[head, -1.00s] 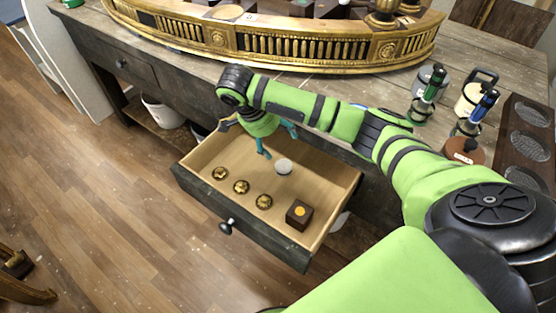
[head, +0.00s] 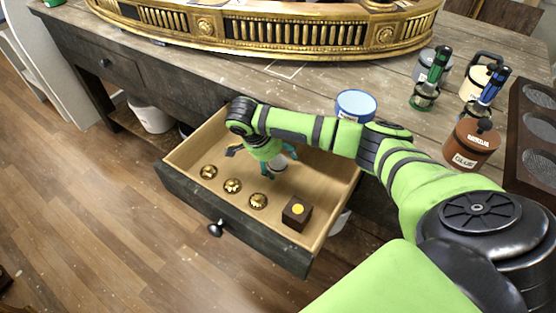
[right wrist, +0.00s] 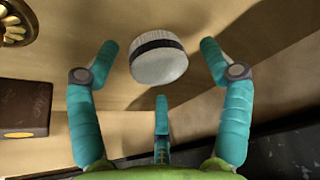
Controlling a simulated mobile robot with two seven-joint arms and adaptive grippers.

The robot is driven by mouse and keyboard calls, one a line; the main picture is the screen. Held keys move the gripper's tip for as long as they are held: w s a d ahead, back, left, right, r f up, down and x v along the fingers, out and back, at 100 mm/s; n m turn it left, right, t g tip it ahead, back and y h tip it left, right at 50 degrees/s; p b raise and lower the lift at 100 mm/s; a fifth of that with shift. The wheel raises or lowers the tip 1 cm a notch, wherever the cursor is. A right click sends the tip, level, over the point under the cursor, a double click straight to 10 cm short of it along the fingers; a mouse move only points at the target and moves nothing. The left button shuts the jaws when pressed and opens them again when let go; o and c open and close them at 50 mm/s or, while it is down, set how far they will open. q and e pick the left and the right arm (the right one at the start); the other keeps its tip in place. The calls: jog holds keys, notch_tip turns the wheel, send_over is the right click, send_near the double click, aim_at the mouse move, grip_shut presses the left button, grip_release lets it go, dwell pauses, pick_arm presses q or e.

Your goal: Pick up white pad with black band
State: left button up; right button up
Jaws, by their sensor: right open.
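The white pad with a black band (head: 280,164) lies in the open wooden drawer (head: 334,185), partly hidden by my right gripper in the head view. My right gripper (head: 279,160) is low in the drawer, with its teal fingers spread around the pad. In the right wrist view the pad (right wrist: 159,66) shows as a short white cylinder with a dark band. It is between the tips of the two side fingers (right wrist: 160,52), with gaps on both sides. The third finger is below it in the picture. My left gripper is not in view.
Three gold knobs (head: 232,186) and a dark brown box with a yellow spot (head: 296,213) lie near the drawer's front. On the console top stand a blue-rimmed jar (head: 355,105), a brown glue jar (head: 471,143) and green and blue tools. The drawer walls surround the gripper.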

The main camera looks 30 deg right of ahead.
aim_at(276, 161)
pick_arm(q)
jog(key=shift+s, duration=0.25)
pick_arm(e)
jog(key=c, duration=1)
jog(key=shift+r, duration=0.1)
notch_tip(276, 161, up, 8)
jog(key=shift+w+f+p, duration=0.1)
jog(key=shift+f+p, duration=0.05)
jog(key=shift+p, duration=0.4)
pick_arm(q)
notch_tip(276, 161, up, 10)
jog(key=p, duration=0.9)
pick_arm(e)
notch_tip(276, 161, up, 20)
jog(key=shift+c, duration=0.4)
